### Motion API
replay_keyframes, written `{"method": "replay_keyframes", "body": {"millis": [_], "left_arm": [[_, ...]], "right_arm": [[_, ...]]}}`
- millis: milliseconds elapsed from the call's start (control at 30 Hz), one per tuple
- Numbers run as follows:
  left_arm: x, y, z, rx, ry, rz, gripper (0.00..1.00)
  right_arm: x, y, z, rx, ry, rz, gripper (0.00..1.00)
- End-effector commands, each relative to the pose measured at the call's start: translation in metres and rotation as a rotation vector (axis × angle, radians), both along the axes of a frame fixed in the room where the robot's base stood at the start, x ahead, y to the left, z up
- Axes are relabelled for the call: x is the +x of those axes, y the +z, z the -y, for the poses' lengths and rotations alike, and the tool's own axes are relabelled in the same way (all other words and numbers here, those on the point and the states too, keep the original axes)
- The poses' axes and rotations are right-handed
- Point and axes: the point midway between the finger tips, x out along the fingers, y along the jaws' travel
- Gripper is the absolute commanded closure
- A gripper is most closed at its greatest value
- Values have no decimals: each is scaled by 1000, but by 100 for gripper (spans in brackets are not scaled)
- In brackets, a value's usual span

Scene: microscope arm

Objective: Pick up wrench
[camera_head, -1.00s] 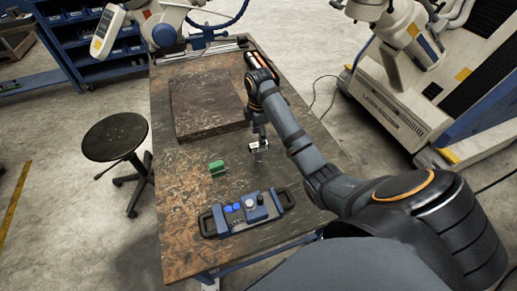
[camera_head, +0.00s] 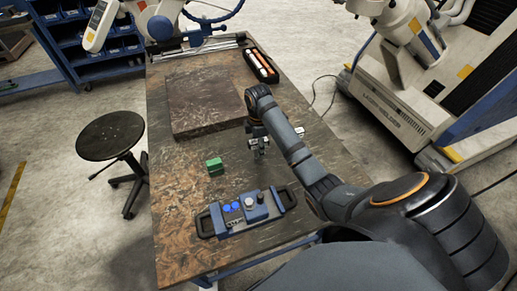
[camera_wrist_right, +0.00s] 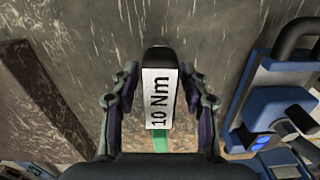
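The wrench shows in the right wrist view as a black tool end with a white "10 Nm" label (camera_wrist_right: 159,98). It lies between the two fingers of my right gripper (camera_wrist_right: 160,103), with a visible gap on each side. The gripper is open, and its base hides the lower part of the view. In the head view my right gripper (camera_head: 262,150) points down over the middle of the table; the wrench is hard to make out there. Whether the wrench touches the table is unclear. My left gripper is not in view.
A blue control box (camera_head: 248,211) with handles is on the near table. A green block (camera_head: 215,166) sits left of the gripper. A flat dark board (camera_head: 205,105) lies farther back. A tool tray (camera_head: 262,66) is at the back right. A stool (camera_head: 110,136) stands left of the table (camera_head: 175,215).

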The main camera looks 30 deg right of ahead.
Motion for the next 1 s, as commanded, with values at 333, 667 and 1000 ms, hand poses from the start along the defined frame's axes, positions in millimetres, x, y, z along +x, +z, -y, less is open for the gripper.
{"method": "replay_keyframes", "body": {"millis": [333, 667, 1000], "left_arm": [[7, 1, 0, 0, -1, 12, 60], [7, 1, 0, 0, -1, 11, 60], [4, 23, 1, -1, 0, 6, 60]], "right_arm": [[0, 0, 0, -1, 0, 0, 100], [0, 2, 0, -2, 0, 2, 100], [-8, 51, 1, -3, 0, 0, 100]]}}
